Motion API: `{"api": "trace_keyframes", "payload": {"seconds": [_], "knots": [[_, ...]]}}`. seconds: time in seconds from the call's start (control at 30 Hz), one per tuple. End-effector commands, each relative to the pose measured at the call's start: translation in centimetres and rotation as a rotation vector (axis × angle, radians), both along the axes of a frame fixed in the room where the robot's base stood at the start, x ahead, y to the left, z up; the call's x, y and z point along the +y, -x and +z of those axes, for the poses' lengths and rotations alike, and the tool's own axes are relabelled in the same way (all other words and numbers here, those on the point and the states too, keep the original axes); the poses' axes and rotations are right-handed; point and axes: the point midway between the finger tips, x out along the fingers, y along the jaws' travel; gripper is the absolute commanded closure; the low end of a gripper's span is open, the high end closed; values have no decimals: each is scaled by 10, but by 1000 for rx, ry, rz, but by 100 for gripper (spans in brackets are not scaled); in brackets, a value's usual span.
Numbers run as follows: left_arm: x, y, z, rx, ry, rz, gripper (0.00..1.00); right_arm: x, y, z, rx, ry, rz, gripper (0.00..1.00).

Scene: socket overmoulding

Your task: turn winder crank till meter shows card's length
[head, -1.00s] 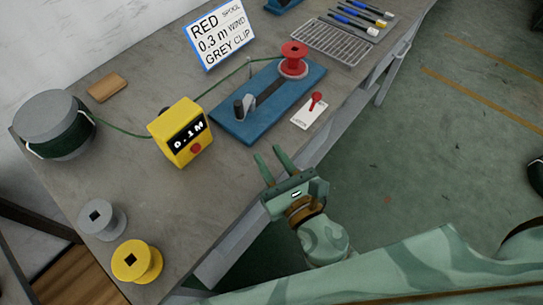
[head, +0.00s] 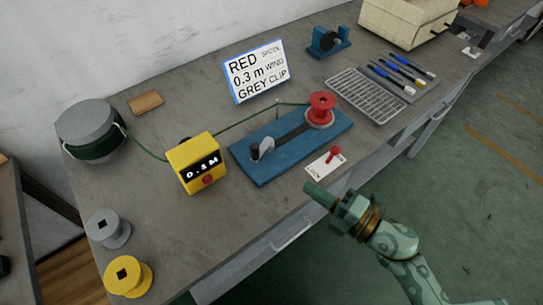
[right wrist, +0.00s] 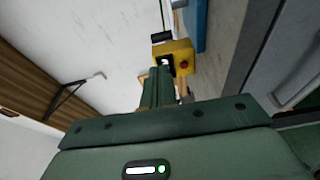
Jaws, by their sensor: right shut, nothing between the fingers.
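The winder (head: 290,147) is a blue base on the bench. A red spool (head: 321,108) sits at its far end. The crank (head: 264,148), grey with a black knob, is at its near end. A green cord runs from the drum through the yellow meter (head: 190,160) to the red spool. The meter's display starts with 0., but its last digit is blurred. The card (head: 255,72) reads RED SPOOL, 0.3 m WIND, GREY CLIP. My right gripper (head: 312,190) is shut and empty at the bench's front edge, apart from the crank. It also shows in the right wrist view (right wrist: 155,88). My left gripper is out of view.
A small white card with a red piece (head: 326,160) lies between gripper and winder. The cord drum (head: 90,130), a grey spool (head: 106,228) and a yellow spool (head: 130,277) stand at left. A wire rack (head: 367,95) and pens (head: 397,77) are at right.

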Motion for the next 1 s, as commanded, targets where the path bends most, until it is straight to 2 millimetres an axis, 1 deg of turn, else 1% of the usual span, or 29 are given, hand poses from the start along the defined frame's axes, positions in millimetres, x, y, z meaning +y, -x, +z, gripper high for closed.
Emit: {"api": "trace_keyframes", "payload": {"seconds": [0.17,0.4,0.6,0.8,1.0], "knots": [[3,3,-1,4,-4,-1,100,23,-20,1,-5,-1,-2,100],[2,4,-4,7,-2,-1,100,63,-54,0,-5,0,-2,100],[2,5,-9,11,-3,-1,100,88,-75,-1,-4,2,-2,100],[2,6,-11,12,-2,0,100,100,-85,-1,-5,5,-2,100],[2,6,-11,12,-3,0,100,101,-86,0,-5,5,-2,100]]}}
